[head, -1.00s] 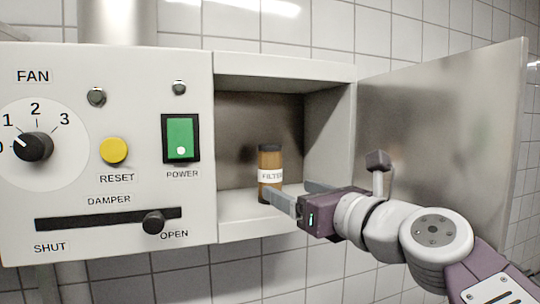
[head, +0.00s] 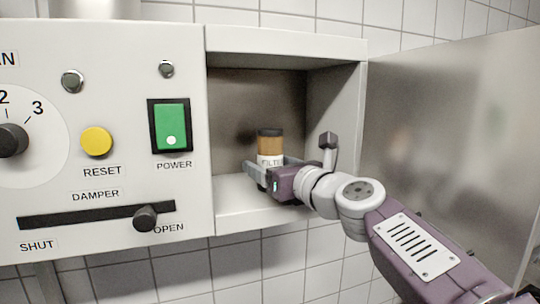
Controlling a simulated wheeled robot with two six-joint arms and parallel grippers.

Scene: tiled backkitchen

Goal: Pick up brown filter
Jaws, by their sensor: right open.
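The brown filter (head: 270,143) is a small upright cylinder with a dark cap and a white label reading FILTER. It stands on the floor of the open compartment (head: 240,217) in the white cabinet. My right gripper (head: 259,172) is inside the compartment at the filter, with its jaws open. One finger shows at the filter's left side; the other is partly behind the filter and my gripper body. The gripper hides the filter's lower part. I cannot tell whether the fingers touch it. My left gripper is not in view.
The compartment's metal door (head: 450,150) stands open at the right, beside my right arm. Left of the compartment is the panel with a green power switch (head: 171,126), yellow reset button (head: 97,141), damper slider (head: 146,218) and fan knob (head: 12,140).

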